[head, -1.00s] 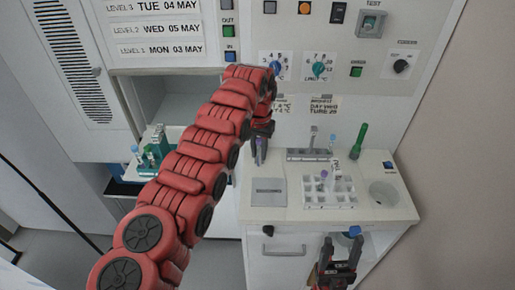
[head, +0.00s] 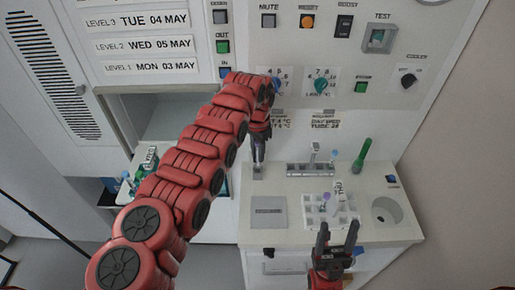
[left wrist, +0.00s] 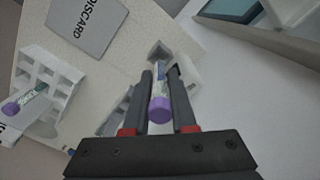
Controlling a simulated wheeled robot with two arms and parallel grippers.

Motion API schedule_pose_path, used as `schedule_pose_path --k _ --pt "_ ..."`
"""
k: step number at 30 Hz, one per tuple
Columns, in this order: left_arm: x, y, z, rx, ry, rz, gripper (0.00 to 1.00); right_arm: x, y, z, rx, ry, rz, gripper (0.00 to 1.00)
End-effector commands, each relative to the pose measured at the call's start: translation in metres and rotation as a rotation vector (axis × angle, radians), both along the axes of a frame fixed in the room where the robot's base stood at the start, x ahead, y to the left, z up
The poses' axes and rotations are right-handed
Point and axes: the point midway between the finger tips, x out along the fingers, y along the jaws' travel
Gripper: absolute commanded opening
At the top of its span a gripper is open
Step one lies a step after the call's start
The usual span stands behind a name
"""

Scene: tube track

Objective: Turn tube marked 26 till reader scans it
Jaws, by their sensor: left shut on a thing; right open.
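My left gripper (head: 260,143) is shut on a purple-capped tube (left wrist: 160,102), whose cap points toward the left wrist camera. The tube's far end is at a small grey block with a dark opening (left wrist: 160,50), beside a white block (left wrist: 187,73). I cannot tell if it is seated in the opening. The tube's number is not readable, and no scan result is legible. In the head view, the held tube is above a small fitting (head: 258,172) on the counter. My right gripper (head: 338,232) is open and empty at the front of the white rack.
The white rack (head: 318,218) holds a purple-capped tube (head: 327,198) and a THU tag (head: 340,190). A grey discard pad (head: 268,211), grey stand (head: 310,170), green tube (head: 362,152) and round hole (head: 386,211) are on the counter. Knobs and buttons are on the wall panel behind.

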Motion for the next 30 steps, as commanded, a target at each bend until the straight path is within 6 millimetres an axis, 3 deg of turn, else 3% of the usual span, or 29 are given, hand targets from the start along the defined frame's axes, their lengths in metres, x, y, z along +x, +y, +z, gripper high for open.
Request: schedule_pose_path --k 5,30 --pt "-0.0001 0.0001 -0.011 0.0 0.0 0.0 0.0 0.0 0.0 -0.0045 0.0 0.0 0.0 0.59" --pt "-0.0003 0.0006 -0.0141 0.001 0.001 0.001 0.0 0.0 0.0 -0.0095 0.0 0.0 0.0 0.59"
